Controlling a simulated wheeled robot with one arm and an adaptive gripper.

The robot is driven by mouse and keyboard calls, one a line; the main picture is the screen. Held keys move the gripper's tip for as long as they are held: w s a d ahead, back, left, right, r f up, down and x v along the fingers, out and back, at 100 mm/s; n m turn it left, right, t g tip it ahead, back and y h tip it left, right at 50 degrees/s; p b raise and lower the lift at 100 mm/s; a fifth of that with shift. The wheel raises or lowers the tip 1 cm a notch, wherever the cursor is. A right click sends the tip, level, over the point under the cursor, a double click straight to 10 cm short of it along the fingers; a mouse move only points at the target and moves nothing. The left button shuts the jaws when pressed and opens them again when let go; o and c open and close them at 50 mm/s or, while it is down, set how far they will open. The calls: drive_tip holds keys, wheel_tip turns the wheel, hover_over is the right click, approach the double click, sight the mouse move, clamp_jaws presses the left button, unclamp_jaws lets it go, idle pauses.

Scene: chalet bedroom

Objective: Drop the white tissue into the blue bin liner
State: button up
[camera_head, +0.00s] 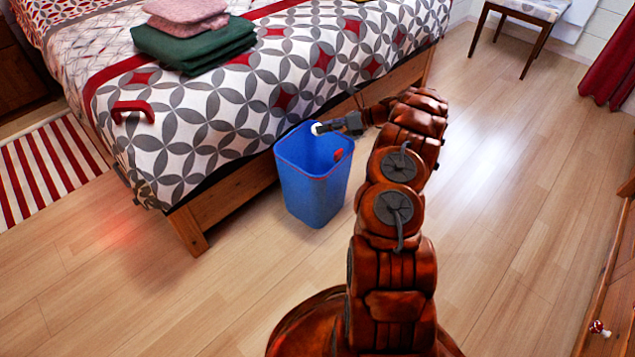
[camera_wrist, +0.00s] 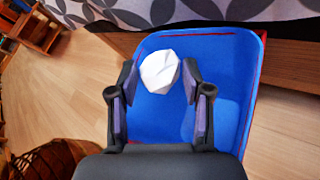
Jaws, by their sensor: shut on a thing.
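The white tissue (camera_wrist: 160,72) is a crumpled ball between the fingertips of my gripper (camera_wrist: 160,82). In the head view the tissue (camera_head: 316,128) shows as a small white spot at the end of my gripper (camera_head: 322,128). My gripper is shut on it. The blue bin liner (camera_head: 312,190) stands upright on the floor against the bed. In the wrist view the liner (camera_wrist: 225,50) lies behind the tissue and fingers, with the tissue over its opening. Its bottom is partly hidden by my gripper.
The bed (camera_head: 200,110) with a patterned cover stands directly behind the bin. Folded green cloth (camera_head: 195,45) and pink cloth (camera_head: 187,15) lie on it. A red curved object (camera_head: 133,110) lies near the bed's edge. The wooden floor (camera_head: 510,180) at right is clear.

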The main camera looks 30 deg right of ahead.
drive_tip(key=o, duration=0.8)
drive_tip(key=v, duration=1.2)
